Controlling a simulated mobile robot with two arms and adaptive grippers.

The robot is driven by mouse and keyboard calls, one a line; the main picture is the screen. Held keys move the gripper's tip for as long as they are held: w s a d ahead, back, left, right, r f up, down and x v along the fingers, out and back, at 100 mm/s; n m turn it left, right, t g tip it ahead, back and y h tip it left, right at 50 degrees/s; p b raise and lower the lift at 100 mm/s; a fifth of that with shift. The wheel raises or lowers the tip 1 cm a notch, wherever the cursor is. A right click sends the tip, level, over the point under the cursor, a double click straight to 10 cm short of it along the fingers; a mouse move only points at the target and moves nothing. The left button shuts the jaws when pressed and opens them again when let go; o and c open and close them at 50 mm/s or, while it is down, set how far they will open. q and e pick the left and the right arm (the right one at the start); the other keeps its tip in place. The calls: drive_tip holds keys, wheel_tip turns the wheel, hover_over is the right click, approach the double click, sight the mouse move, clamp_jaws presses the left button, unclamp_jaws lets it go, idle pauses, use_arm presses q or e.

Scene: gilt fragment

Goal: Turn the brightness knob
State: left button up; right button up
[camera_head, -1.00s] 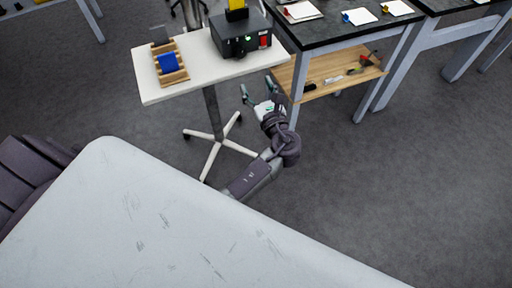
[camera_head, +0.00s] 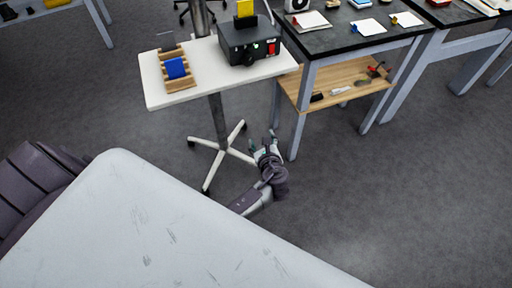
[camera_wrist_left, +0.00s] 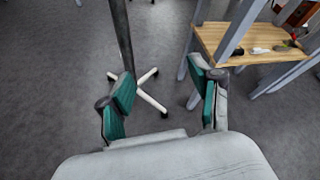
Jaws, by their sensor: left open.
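A black box-shaped device (camera_head: 238,42) stands on a small white table (camera_head: 200,92) with a pole and a star-shaped base. Its front face shows a green light (camera_head: 256,46), a red switch (camera_head: 272,48) and a dark round part low on the panel (camera_head: 249,60), too small to tell whether it is the brightness knob. My left gripper (camera_head: 262,140) is open and empty, lower in the picture than the table top and apart from the device. Its two green-padded fingers show spread in the left wrist view (camera_wrist_left: 160,75). My right gripper is not in view.
A wooden rack with a blue item (camera_head: 175,68) sits left of the device. A black-topped bench (camera_head: 335,40) with a wooden lower shelf (camera_head: 335,80) stands to the right. The table's pole and legs (camera_head: 218,145) are near my left gripper. Open floor lies at the right.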

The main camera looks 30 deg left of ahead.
use_arm(q)
drive_tip(key=s+f+n+g+h, duration=0.1)
drive_tip(key=s+f, duration=0.2)
drive_tip(key=f, duration=0.3)
drive_tip(key=s+f+n+g+h+b, duration=0.1)
drive_tip(key=s+f, duration=0.2)
drive_tip(key=f, duration=0.4)
drive_tip(key=shift+d+n+h, duration=0.4)
drive_tip(key=shift+d, duration=0.05)
